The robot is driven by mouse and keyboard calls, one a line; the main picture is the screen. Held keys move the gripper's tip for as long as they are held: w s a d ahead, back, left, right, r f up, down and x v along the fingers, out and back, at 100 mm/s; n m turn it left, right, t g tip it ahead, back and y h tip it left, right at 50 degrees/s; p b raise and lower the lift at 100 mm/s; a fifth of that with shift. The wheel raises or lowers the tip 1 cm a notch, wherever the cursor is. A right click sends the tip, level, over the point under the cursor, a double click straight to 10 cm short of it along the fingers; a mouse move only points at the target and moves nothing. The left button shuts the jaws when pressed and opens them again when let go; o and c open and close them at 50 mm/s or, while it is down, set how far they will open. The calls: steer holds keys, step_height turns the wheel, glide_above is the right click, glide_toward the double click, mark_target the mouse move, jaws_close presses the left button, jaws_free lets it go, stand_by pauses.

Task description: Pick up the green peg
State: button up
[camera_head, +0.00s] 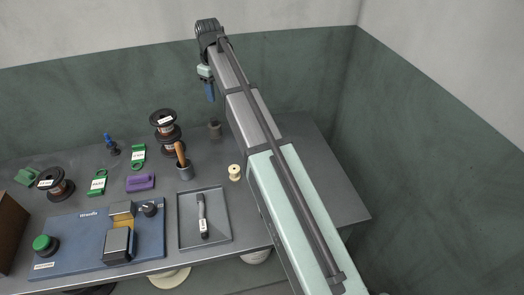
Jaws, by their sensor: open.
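Several green things lie on the left of the bench, and I cannot tell for sure which is the green peg. Two flat green pieces with white labels lie there, one near (97,184) and one farther back (138,155). A plain green piece (25,175) is at the far left, beside a spool. A round green cap (41,242) sits on a dark base on the blue board. My gripper (210,93) hangs open with blue fingers at the back, high and to the right of these. It appears empty and apart from all of them.
Copper spools (165,131) are stacked at the back, and another (57,188) is at the left. A purple block (140,182), a cup with a wooden handle (185,171) and a grey tray (226,230) stand nearby. The blue board (75,254) carries devices. The right bench is mostly clear.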

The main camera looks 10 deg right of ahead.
steer(key=s+d+n, duration=0.9)
steer(key=d+n, duration=0.2)
steer(key=d, duration=0.3)
step_height(320, 180, down, 17)
steer(key=shift+a+f, duration=0.1)
steer(key=shift+w+f, duration=0.2)
steer(key=shift+f, duration=2.6)
jaws_close()
